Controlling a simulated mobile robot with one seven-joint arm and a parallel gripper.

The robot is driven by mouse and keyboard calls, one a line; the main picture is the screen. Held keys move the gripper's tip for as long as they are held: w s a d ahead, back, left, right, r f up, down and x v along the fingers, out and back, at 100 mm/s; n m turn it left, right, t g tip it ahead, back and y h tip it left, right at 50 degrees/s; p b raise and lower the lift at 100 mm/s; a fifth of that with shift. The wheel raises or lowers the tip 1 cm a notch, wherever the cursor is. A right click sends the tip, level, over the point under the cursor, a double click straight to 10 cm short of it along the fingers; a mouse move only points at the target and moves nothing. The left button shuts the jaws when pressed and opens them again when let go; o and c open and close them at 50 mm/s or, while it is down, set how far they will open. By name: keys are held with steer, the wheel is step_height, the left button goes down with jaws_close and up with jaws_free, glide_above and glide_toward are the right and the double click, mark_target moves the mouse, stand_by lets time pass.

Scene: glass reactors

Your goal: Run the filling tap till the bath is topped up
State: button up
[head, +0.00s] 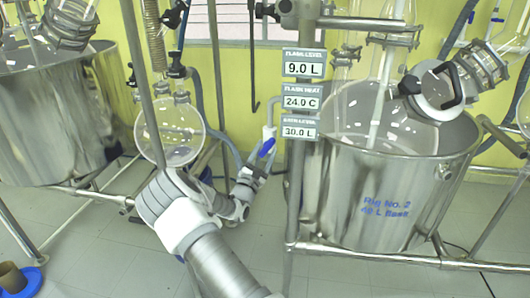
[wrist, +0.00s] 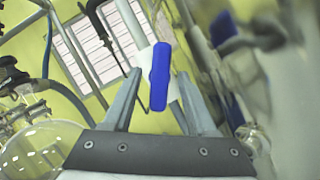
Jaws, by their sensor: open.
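The filling tap has a white body (head: 268,133) and a blue handle (head: 266,147), left of the steel bath marked Rig No. 2 (head: 385,200). In the wrist view the blue handle (wrist: 160,77) stands upright between the fingers of my gripper (wrist: 157,82). My gripper (head: 258,160) is open, its fingers on either side of the handle, with visible gaps. Whether either finger touches the tap cannot be told. The display panel (head: 299,127) reads 30.0 L on its lowest plate; its small label is blurred. The water surface in the bath is hard to make out.
A round glass flask (head: 170,133) hangs left of my arm. Another steel bath (head: 55,120) stands at the far left. A steel post and low frame rail (head: 380,257) run beside and before the Rig No. 2 bath. A brown cup-like thing (head: 12,277) sits at bottom left.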

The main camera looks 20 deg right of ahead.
steer(key=shift+a, duration=0.1)
steer(key=v, duration=1.7)
steer(key=shift+b, duration=0.35)
steer(key=shift+a, duration=0.1)
stand_by(5.8)
